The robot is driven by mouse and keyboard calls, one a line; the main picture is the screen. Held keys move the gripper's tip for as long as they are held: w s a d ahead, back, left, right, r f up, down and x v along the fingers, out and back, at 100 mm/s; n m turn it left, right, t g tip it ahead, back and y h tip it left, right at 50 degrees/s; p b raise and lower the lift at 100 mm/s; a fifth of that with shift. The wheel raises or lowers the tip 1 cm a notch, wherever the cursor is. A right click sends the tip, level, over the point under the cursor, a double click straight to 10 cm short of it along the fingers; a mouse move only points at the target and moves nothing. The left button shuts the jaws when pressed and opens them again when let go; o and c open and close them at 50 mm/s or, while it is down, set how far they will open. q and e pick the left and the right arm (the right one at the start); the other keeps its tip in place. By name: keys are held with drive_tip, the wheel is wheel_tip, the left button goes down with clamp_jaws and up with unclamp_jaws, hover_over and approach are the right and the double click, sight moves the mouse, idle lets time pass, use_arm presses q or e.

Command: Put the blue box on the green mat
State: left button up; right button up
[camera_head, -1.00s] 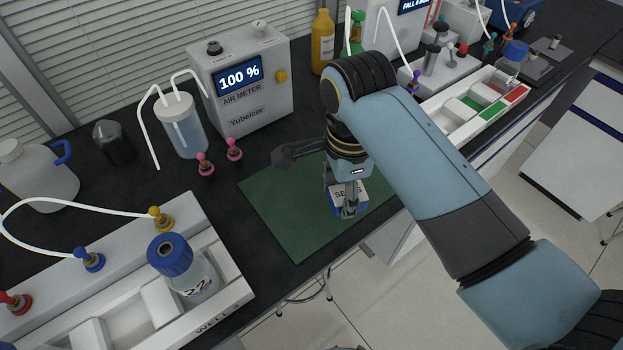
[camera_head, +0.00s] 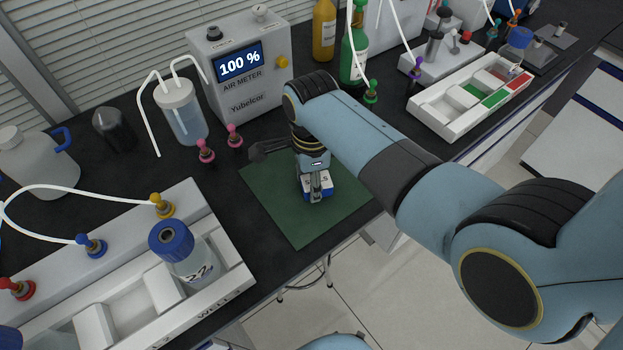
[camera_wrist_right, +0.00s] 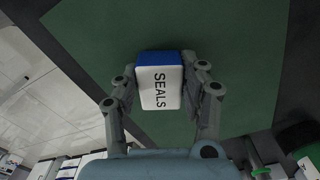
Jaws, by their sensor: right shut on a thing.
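The blue box, white on top with the word SEALS, shows between my fingers in the right wrist view (camera_wrist_right: 160,88). In the head view the box (camera_head: 328,187) is partly hidden by my gripper. My right gripper (camera_head: 317,196) is shut on it, with one finger on each side in the wrist view (camera_wrist_right: 162,95). The box is over the middle of the green mat (camera_head: 300,230); whether it touches the mat I cannot tell. The mat lies flat on the black bench. My left gripper is not in view.
The air meter (camera_head: 245,95) and a lidded bottle with tubes (camera_head: 182,112) stand behind the mat. A white rack with a blue-capped bottle (camera_head: 172,245) is at the front left. A white tray (camera_head: 450,118) is at the right. The bench's front edge is close to the mat.

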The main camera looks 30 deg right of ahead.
drive_tip(key=shift+f, duration=0.1)
drive_tip(key=o, duration=1.2)
drive_tip(key=shift+r, duration=0.4)
wheel_tip(320, 180, up, 12)
drive_tip(key=shift+f, duration=0.25)
